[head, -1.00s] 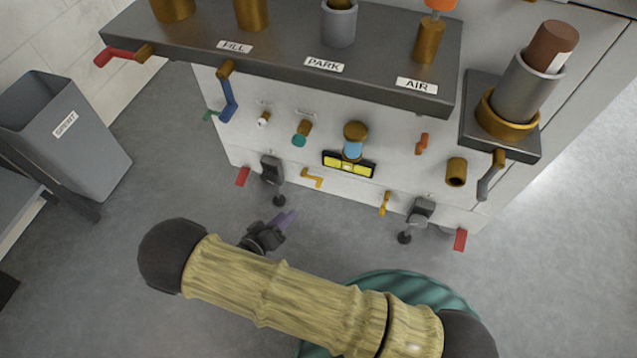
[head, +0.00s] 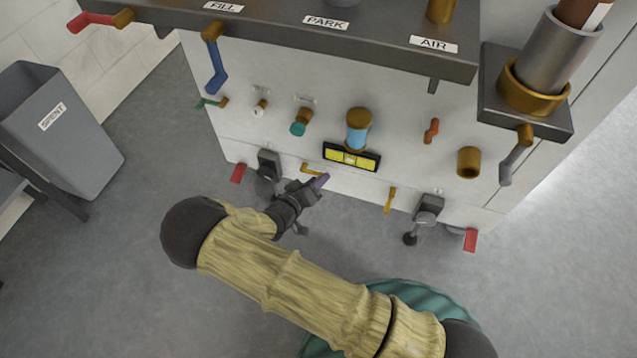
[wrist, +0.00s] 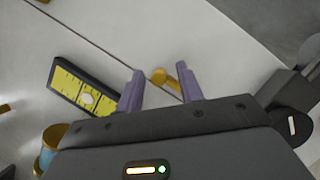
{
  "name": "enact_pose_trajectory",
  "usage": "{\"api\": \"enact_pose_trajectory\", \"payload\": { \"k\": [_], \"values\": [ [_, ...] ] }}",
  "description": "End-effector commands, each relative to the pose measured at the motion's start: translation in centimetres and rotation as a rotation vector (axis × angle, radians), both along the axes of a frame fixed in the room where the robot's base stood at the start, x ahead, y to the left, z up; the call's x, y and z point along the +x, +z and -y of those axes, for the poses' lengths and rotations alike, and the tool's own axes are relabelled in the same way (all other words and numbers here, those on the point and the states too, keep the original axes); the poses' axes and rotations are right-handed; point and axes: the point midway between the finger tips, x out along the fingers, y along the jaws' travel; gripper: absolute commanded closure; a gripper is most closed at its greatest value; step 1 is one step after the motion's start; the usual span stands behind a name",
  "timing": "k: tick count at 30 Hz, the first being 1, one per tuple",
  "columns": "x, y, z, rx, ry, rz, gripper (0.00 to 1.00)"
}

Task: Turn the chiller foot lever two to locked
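Two small brass-yellow levers sit low on the white chiller front, and I cannot read which is number two. The left lever (head: 311,168) is partly hidden by my gripper in the head view. The right lever (head: 390,199) points down. My gripper (head: 322,181), with purple fingers, is just in front of the left lever. In the wrist view my gripper (wrist: 160,69) is open, and the left lever (wrist: 165,76) shows between and beyond the fingertips. I cannot tell whether a finger touches it.
Grey adjustable feet (head: 269,168) and (head: 428,208) stand beside red tabs (head: 238,173) and (head: 470,240). A yellow level (head: 351,157) is just above the left lever. A dark shelf (head: 290,40) overhangs the front. A grey SPENT bin (head: 80,150) stands left. The floor in front is open.

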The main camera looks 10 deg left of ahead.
Motion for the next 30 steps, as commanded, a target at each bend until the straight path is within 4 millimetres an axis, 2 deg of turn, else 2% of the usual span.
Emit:
{"api": "enact_pose_trajectory", "payload": {
  "k": [4, 12, 13, 18, 30],
  "values": [
    [1.12, -0.45, 0.43, 0.000, -0.001, 0.001, 0.63],
    [1.27, -0.33, 0.47, 0.000, 0.000, 0.000, 0.63],
    [1.26, -0.33, 0.47, 0.000, 0.000, 0.000, 0.65],
    [1.26, -0.31, 0.48, 0.000, 0.000, 0.000, 0.98],
    [1.32, -0.24, 0.51, 0.021, -0.001, 0.005, 1.00]
  ]
}}
